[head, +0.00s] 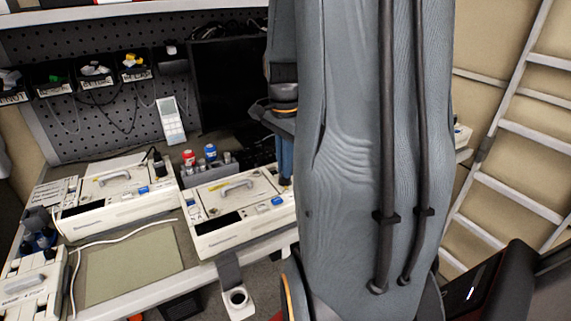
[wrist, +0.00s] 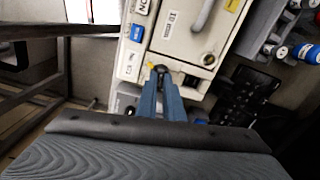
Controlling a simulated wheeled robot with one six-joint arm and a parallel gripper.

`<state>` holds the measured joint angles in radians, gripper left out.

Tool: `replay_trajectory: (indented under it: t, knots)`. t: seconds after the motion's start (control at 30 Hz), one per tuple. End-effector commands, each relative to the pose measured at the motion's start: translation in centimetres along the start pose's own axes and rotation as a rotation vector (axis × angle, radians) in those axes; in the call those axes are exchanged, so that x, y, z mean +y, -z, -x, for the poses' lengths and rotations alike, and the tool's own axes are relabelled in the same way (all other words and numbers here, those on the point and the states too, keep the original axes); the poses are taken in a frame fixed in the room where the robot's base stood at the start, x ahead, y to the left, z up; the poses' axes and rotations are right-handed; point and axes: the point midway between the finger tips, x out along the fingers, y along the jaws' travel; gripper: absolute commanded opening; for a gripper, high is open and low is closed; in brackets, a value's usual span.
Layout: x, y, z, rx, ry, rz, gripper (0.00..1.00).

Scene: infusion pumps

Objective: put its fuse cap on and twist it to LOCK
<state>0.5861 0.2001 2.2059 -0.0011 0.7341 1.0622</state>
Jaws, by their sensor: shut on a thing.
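In the wrist view my gripper (wrist: 160,78) has its blue fingers shut on a small dark round piece, which looks like the fuse cap (wrist: 160,69). The cap is at the edge of a cream infusion pump (wrist: 183,45), by a small yellow mark. I cannot tell whether it touches or sits in the pump's fuse holder, or how it is turned; any LOCK mark is unreadable. In the head view the pump with a grey handle (head: 225,236) stands partly behind my arm. My fingertips and the cap are hidden there.
Another cream pump (head: 120,208) stands to the left, and a third unit (head: 30,285) at the far left. A green mat (head: 130,265) lies bare on the bench front. Red- and blue-capped bottles (head: 210,153) stand behind the pumps. A ladder-like rack (head: 500,130) is at right.

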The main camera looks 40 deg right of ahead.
Motion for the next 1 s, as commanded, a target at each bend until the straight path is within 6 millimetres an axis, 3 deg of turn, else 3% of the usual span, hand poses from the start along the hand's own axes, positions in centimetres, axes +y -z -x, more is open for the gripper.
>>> replay_trajectory:
  t: [0.2, 0.23, 0.3, 0.37, 1.0]
  knots:
    - [0.27, -0.11, -0.08, -0.003, -0.006, -0.202, 0.0]
    - [0.23, -0.1, -0.14, -0.003, -0.005, -0.207, 0.11]
    - [0.2, -0.09, -0.2, -0.002, -0.004, -0.203, 0.23]
    - [0.17, -0.08, -0.2, -0.002, -0.003, -0.203, 0.29]
    - [0.05, 0.05, -0.06, 0.0, 0.0, -0.201, 0.29]
